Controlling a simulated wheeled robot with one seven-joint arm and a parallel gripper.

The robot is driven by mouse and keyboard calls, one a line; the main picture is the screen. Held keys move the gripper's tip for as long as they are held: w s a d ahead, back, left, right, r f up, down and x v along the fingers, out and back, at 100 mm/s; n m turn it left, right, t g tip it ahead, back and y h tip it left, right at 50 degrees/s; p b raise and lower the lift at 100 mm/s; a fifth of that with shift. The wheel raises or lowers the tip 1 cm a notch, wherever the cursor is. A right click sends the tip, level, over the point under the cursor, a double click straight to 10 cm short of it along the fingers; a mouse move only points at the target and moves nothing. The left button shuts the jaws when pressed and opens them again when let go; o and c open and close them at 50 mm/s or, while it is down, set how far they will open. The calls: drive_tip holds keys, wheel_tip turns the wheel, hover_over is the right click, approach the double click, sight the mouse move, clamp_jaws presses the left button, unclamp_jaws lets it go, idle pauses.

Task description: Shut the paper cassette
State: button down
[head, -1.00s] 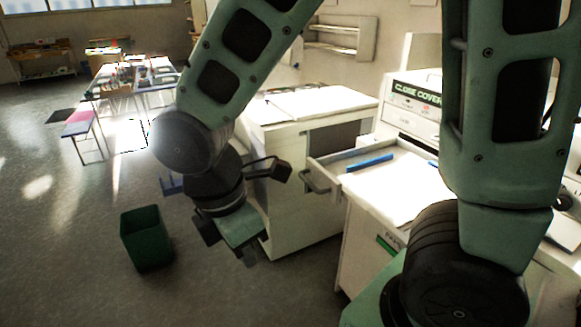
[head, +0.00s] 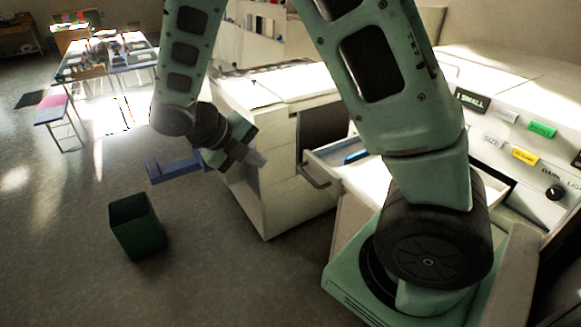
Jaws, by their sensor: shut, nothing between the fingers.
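The paper cassette (head: 348,178) is a pale, open drawer that sticks out of the copier, with a dark grey handle (head: 313,176) on its front. White paper and a blue strip (head: 355,157) show inside it. My upper arm hides its right part. My gripper (head: 257,160) is left of the handle and apart from it in the picture, in front of the white cabinet. It is shut and empty, and points to the lower right.
The copier's top panel (head: 510,130) has coloured labels and a black knob. A white cabinet (head: 285,195) stands left of the cassette. A green bin (head: 137,226) stands on open floor. A blue bracket-like thing (head: 175,170) shows behind my wrist.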

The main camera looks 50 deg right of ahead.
drive_tip(key=d+r+p+x, duration=0.1)
drive_tip(key=p+x, duration=0.1)
drive_tip(key=x, duration=0.9)
drive_tip(key=shift+s+d, duration=0.25)
drive_tip(key=shift+d, duration=0.35)
